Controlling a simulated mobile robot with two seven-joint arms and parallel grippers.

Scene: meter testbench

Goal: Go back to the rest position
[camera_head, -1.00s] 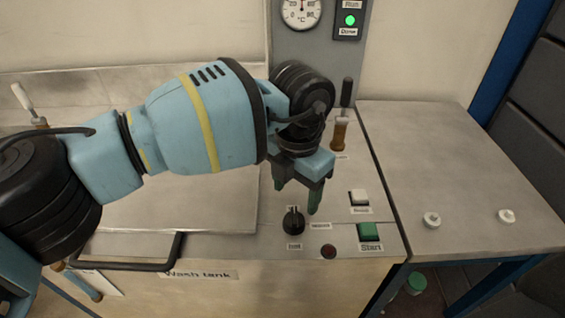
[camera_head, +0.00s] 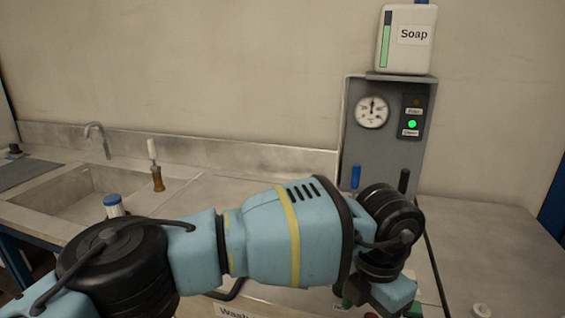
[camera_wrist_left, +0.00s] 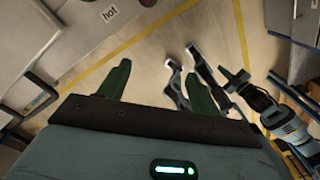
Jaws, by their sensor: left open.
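My left arm crosses the lower middle of the head view. Its gripper (camera_head: 378,298) is at the bottom edge, in front of the wash unit's grey panel (camera_head: 352,140), with its fingertips cut off by the frame. In the left wrist view the two dark green fingers of this gripper (camera_wrist_left: 157,85) stand apart with nothing between them, over the floor. A light blue arm with dark green fingers, seemingly my right gripper (camera_wrist_left: 236,81), shows at the right of the left wrist view. It is too small to judge its opening.
A sink (camera_head: 75,195) with a tap (camera_head: 97,138) is at the left. A brush (camera_head: 156,172) stands on the worktop. A soap container (camera_head: 404,38) sits above a gauge (camera_head: 372,112) and a lit green lamp (camera_head: 412,124). Floor with yellow lines (camera_wrist_left: 140,38) lies below the gripper.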

